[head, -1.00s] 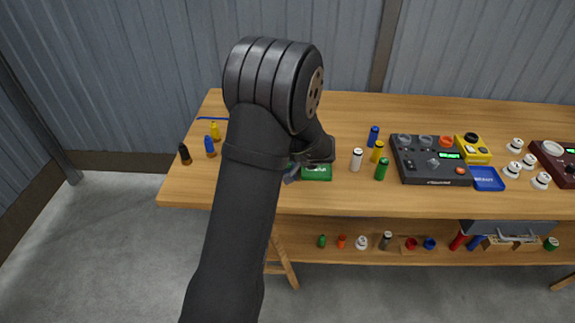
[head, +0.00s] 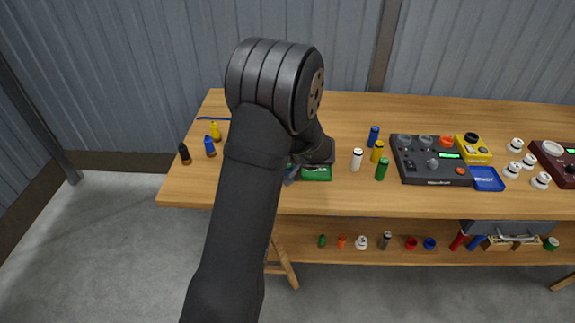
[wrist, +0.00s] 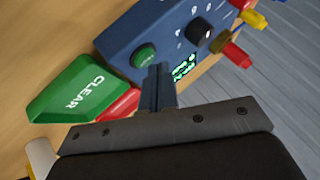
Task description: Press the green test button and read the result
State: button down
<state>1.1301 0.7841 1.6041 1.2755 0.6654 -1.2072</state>
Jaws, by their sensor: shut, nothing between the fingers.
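The blue test unit (wrist: 172,18) fills the top middle of the wrist view. The round green test button (wrist: 145,55) sits at its near left corner. A small lit green display (wrist: 185,68) is beside it, partly hidden by my fingers, and I cannot read its text. My gripper (wrist: 157,68) is shut and empty, its fingertips beside the lower right of the button; I cannot tell whether they touch it. A green tray marked CLEAR (wrist: 80,90) lies left of the unit, with a red tray (wrist: 118,105) partly hidden behind my gripper. In the head view my arm hides most of the unit.
A black knob (wrist: 201,29) and yellow and red plugs (wrist: 237,54) are on the unit's right side. In the head view, several small cylinders, such as the white one (head: 356,160), stand right of my gripper. A dark control box (head: 430,178) is farther right.

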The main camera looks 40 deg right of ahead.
jog(key=shift+f, duration=0.55)
dwell(0.9)
jog(key=shift+r, duration=0.9)
jog(key=shift+r, duration=2.5)
notch_tip(320, 180, up, 4)
jog(key=shift+f, duration=0.1)
